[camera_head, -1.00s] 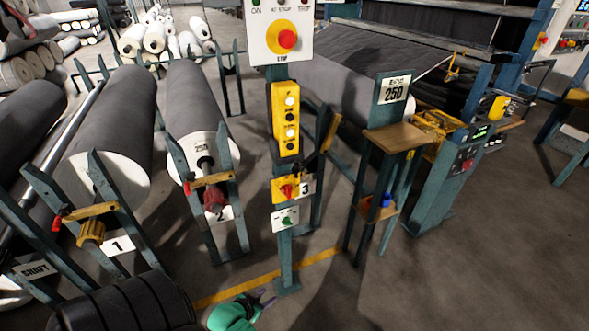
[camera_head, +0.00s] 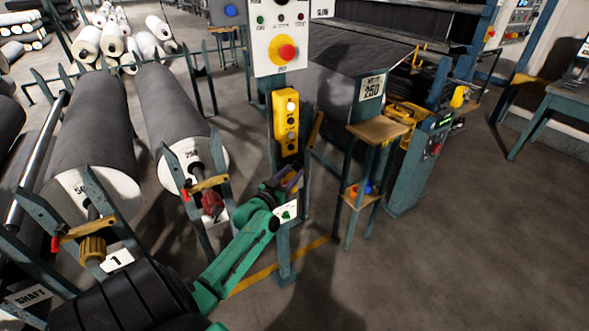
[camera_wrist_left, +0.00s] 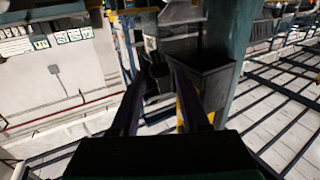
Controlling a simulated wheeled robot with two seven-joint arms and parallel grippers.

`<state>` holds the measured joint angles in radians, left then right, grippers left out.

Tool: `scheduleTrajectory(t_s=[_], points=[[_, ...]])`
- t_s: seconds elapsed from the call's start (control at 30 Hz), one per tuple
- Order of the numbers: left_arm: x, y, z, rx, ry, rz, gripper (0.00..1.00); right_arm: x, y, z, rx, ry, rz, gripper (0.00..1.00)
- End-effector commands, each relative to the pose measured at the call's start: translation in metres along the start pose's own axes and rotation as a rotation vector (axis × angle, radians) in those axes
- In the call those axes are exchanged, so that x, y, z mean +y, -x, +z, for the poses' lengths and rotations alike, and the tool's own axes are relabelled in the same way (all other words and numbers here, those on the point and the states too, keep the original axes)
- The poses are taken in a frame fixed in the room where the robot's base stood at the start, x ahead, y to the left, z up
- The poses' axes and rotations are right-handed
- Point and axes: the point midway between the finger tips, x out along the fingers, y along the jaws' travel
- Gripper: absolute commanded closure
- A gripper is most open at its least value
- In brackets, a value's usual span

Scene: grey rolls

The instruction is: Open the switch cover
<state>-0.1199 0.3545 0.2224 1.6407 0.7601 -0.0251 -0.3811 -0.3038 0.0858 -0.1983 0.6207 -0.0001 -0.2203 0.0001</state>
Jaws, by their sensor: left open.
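A teal control post (camera_head: 284,245) stands in the middle of the head view. I cannot make out a separate switch cover. My left gripper (camera_head: 293,181) is raised in front of the hidden yellow box; whether it touches is unclear. In the left wrist view its two dark purple fingers (camera_wrist_left: 160,72) are apart, with nothing seen held. My right gripper is out of view.
A white panel with a red stop button (camera_head: 287,52) tops the post. Grey rolls (camera_head: 90,140) on stands fill the left. A wooden-topped stand (camera_head: 376,129) is right of the post. Open floor (camera_head: 450,260) lies at the lower right.

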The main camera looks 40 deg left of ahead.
Motion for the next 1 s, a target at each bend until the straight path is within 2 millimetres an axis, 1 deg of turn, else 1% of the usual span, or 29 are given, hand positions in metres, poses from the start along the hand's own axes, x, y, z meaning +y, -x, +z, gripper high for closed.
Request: scheduleTrajectory(t_s=[0.03,0.13,0.37,0.4,0.47,0.5,0.53,1.0], points=[[0.000,-0.009,0.000,0.001,0.001,0.000,0.54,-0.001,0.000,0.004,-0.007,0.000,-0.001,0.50],[0.000,-0.018,0.000,0.000,0.000,0.000,0.54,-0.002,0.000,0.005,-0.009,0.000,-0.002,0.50],[0.000,-0.020,0.001,-0.001,0.000,0.000,0.54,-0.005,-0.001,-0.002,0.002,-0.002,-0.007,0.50],[0.000,-0.020,0.001,-0.001,0.000,0.000,0.58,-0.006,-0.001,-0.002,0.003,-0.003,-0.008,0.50],[0.000,-0.020,0.001,-0.001,0.000,0.000,0.81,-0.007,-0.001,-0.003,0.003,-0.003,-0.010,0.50],[0.000,-0.020,0.001,-0.001,0.000,0.000,0.96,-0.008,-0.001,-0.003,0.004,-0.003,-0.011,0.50],[0.000,-0.020,0.001,-0.001,0.000,0.000,1.00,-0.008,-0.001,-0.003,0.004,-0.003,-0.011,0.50],[0.000,-0.019,0.001,-0.001,0.000,0.000,1.00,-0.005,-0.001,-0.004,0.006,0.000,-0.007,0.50]])
